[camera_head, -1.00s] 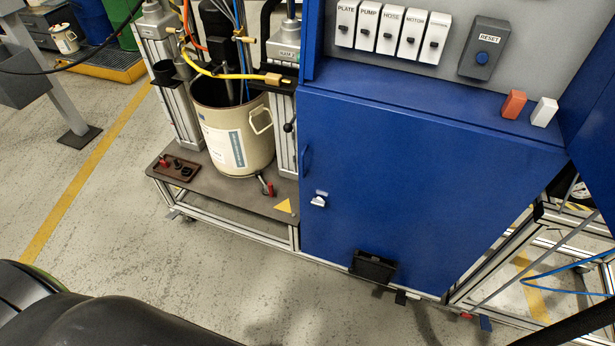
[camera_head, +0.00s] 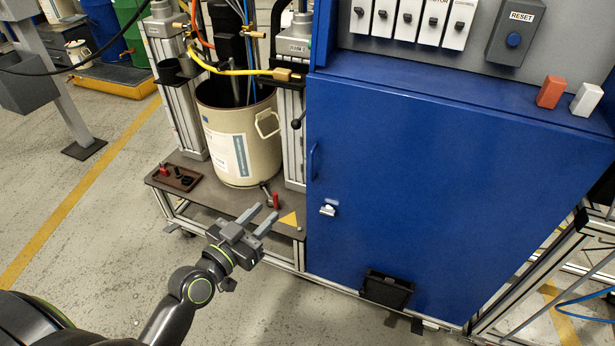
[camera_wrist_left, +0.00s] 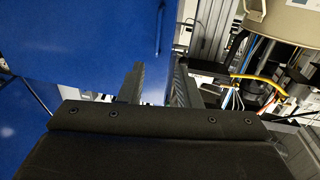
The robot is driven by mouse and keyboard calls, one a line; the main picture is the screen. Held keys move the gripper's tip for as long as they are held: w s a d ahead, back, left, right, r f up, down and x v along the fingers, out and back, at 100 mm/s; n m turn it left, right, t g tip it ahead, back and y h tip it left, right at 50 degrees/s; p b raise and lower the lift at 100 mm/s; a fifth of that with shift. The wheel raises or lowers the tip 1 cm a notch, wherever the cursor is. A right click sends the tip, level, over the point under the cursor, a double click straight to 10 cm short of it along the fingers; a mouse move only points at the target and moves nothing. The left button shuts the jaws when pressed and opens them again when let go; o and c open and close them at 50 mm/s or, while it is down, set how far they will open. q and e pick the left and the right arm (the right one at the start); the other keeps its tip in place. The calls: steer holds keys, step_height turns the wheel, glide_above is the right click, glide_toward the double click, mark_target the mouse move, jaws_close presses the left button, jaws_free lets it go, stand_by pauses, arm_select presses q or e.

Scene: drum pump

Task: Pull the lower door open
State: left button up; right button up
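The lower door (camera_head: 430,190) is a large blue panel on the cabinet and stands shut in the head view. A blue handle (camera_head: 314,161) sits near its left edge, with a metal latch with a key (camera_head: 328,209) below it. My left gripper (camera_head: 265,216) is open and empty, to the left of the door and lower than the handle, in front of the pump's base plate. In the left wrist view its two fingers (camera_wrist_left: 157,85) stand apart, with the blue door (camera_wrist_left: 85,45) and the handle (camera_wrist_left: 160,30) beyond them. My right gripper is not in view.
A beige drum (camera_head: 240,135) stands on the base plate (camera_head: 215,190) left of the door. A black tray (camera_head: 387,290) juts out at the door's bottom. A red block (camera_head: 551,92) and a white block (camera_head: 586,99) sit on the ledge above. The floor in front is clear.

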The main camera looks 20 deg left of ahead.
arm_select(q)
steer(key=p, duration=0.2)
glide_toward(308, 170)
steer(key=w+d+r, duration=0.4)
steer(key=w+r, duration=0.1)
steer(key=shift+s+f, duration=0.1)
steer(key=shift+s, duration=0.05)
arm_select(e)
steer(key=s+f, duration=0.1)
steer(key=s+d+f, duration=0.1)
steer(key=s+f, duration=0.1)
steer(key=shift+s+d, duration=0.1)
arm_select(q)
jaws_close()
